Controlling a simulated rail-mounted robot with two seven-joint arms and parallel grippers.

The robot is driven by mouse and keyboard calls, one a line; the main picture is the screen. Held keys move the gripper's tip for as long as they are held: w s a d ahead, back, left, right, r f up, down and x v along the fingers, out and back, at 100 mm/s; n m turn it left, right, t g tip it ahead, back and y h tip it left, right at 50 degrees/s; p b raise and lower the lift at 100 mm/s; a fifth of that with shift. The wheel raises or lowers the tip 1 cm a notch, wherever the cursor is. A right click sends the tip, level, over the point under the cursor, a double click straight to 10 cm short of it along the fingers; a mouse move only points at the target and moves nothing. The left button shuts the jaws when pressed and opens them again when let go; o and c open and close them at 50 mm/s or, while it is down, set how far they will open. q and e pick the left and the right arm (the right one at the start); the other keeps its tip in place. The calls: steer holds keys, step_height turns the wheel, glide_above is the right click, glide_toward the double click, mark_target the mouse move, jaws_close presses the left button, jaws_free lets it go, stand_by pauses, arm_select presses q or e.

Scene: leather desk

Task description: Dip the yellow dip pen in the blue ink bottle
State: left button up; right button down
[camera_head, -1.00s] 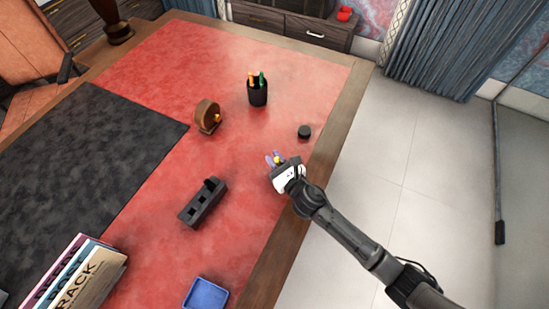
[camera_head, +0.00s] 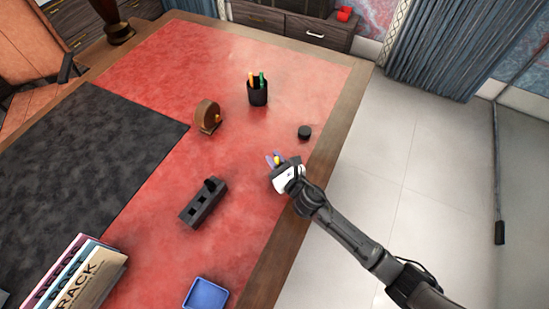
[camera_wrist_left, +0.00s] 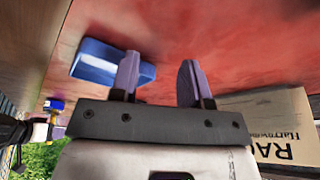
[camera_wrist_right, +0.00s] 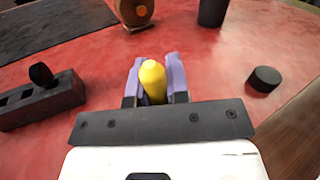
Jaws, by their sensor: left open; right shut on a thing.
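My right gripper (camera_head: 275,160) is shut on the yellow dip pen (camera_wrist_right: 153,80), between its purple fingers. The pen's rounded yellow end points up toward the right wrist camera, and its lower end is hidden. The pen is over the red desk top near the right edge. I cannot make out a blue ink bottle; the spot under my right gripper is hidden. A short round black object (camera_head: 305,132), like a cap, lies just beyond the gripper. My left gripper (camera_wrist_left: 159,80) is open and empty in the left wrist view, outside the head view.
A dark slotted block (camera_head: 197,210) with a black knob sits left of the right gripper. A blue tray (camera_head: 206,293) is at the front. A black pen cup (camera_head: 258,96) and a round wooden object (camera_head: 207,116) stand farther back. Books (camera_head: 75,275) are front left.

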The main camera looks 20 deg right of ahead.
steer(key=shift+f, duration=0.1)
arm_select(q)
steer(key=r+p, duration=0.3)
steer(key=shift+a+r, duration=0.2)
steer(key=shift+r, duration=0.05)
steer(key=r+p, duration=0.3)
steer(key=p, duration=0.1)
steer(key=shift+d+r, duration=0.2)
steer(key=shift+r, duration=0.15)
arm_select(e)
step_height(320, 180, up, 7)
arm_select(q)
steer(key=shift+a, duration=0.2)
